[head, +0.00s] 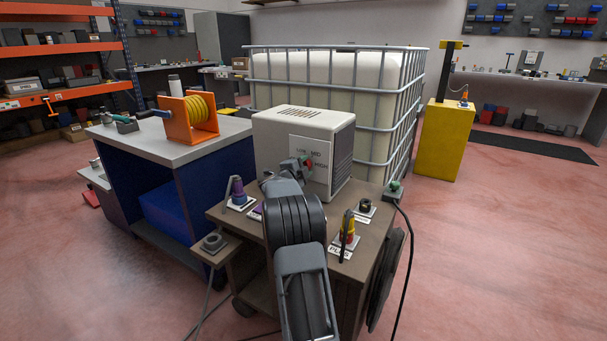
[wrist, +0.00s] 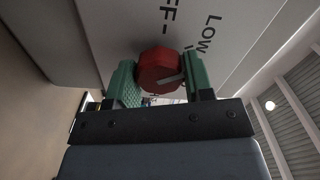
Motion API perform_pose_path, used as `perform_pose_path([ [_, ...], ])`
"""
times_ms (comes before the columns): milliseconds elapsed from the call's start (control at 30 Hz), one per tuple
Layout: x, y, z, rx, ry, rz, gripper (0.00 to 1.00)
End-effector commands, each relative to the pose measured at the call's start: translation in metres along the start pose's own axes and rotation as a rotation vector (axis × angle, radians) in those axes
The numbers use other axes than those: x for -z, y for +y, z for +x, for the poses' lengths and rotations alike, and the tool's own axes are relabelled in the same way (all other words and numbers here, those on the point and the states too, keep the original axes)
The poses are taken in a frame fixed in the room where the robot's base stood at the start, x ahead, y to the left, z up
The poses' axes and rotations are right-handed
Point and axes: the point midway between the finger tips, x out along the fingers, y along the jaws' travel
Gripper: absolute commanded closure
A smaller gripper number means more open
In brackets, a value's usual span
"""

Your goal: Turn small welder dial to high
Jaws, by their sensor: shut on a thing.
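The small welder (head: 335,133) is a white box with slots in its top, standing on a brown cart. Its front panel carries the words LOW, MID and HIGH. The dial (wrist: 160,71) is a red knob with a pale pointer mark, seen in the wrist view between the green finger pads. In the wrist view the words OFF and LOW show beside it. My gripper (wrist: 161,82) is shut on the dial, one pad on each side. In the head view my gripper (head: 305,166) is at the panel and hides much of the dial. The exact pointer setting is hard to tell.
The brown cart (head: 300,262) also holds a purple item (head: 238,192), a yellow and red item (head: 348,228) and a black connector (head: 365,206) near my arm. An orange cable reel (head: 188,120) stands on the blue bench at left. A caged white tank (head: 340,75) is behind the welder.

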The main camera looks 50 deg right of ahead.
Motion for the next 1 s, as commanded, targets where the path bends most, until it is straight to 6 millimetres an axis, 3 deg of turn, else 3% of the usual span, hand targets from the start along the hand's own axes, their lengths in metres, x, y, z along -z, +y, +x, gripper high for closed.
perform_pose_path([
  [1000, -0.0012, 0.005, 0.0002, -0.002, 0.002, 0.967, 0.76],
])
